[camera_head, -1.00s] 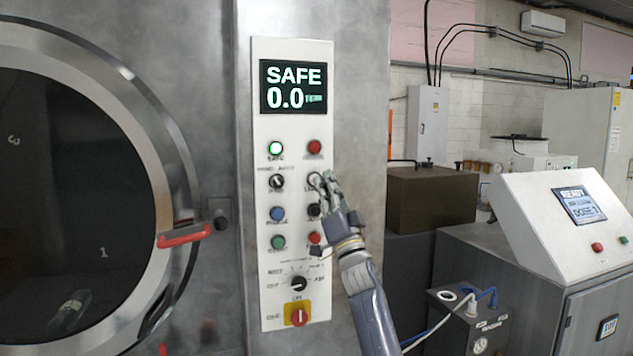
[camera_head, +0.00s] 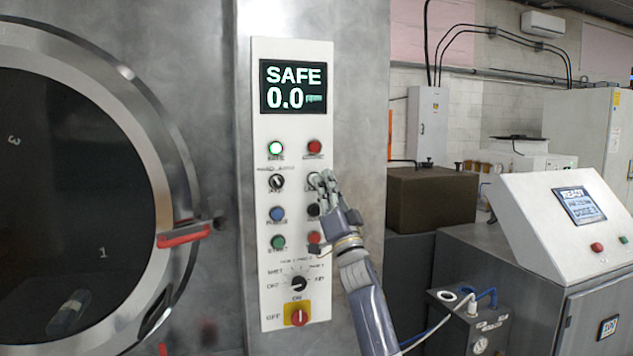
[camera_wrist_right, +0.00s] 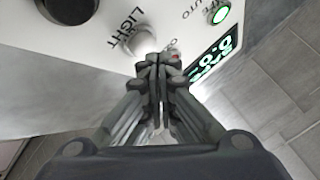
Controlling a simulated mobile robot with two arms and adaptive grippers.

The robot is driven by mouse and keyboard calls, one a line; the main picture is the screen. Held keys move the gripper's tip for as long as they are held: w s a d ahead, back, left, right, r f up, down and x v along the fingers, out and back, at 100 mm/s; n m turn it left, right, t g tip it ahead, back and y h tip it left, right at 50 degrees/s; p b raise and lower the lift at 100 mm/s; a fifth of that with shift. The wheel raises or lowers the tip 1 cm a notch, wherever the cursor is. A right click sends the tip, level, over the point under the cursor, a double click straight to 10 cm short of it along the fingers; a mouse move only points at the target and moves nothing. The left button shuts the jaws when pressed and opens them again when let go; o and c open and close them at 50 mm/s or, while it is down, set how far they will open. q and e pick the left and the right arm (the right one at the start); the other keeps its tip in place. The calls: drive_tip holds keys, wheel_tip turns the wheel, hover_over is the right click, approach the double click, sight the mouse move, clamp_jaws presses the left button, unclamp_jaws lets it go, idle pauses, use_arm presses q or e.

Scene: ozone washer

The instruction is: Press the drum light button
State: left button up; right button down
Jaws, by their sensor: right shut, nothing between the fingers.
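The control panel (camera_head: 263,130) is a white upright plate with a SAFE 0.0 display (camera_head: 293,86) at its top. The light button (camera_wrist_right: 137,41) is a round white knob-like button beside the word LIGHT in the right wrist view. In the head view only a bit of it (camera_head: 311,180) shows behind my fingers, in the right column. My right gripper (camera_head: 326,177) is shut and empty in front of it; its tips (camera_wrist_right: 160,64) show just below and right of the button in the wrist view. Contact with the panel cannot be told. My left gripper is out of view.
A red button (camera_head: 314,147) is above my fingers and a black one (camera_head: 313,210) below. A green lamp (camera_head: 275,148) glows at left. Lower down are a rotary selector (camera_head: 299,284) and a red-on-yellow switch (camera_head: 299,317). The round drum door (camera_head: 178,150) is left.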

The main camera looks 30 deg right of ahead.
drive_tip(key=shift+w+d, duration=0.1)
drive_tip(key=shift+w, duration=0.4)
idle(0.4)
drive_tip(key=shift+s, duration=0.1)
drive_tip(key=shift+s+a+p, duration=0.25)
drive_tip(key=shift+s+p, duration=0.15)
drive_tip(key=shift+s, duration=0.45)
drive_tip(key=shift+s, duration=0.1)
drive_tip(key=s+p, duration=0.1)
drive_tip(key=s, duration=0.1)
drive_tip(key=s+a+p, duration=0.1)
drive_tip(key=s, duration=0.2)
drive_tip(key=shift+s+a+p, duration=0.2)
drive_tip(key=shift+s+p, duration=0.1)
drive_tip(key=shift+s, duration=0.05)
drive_tip(key=shift+w+f, duration=0.1)
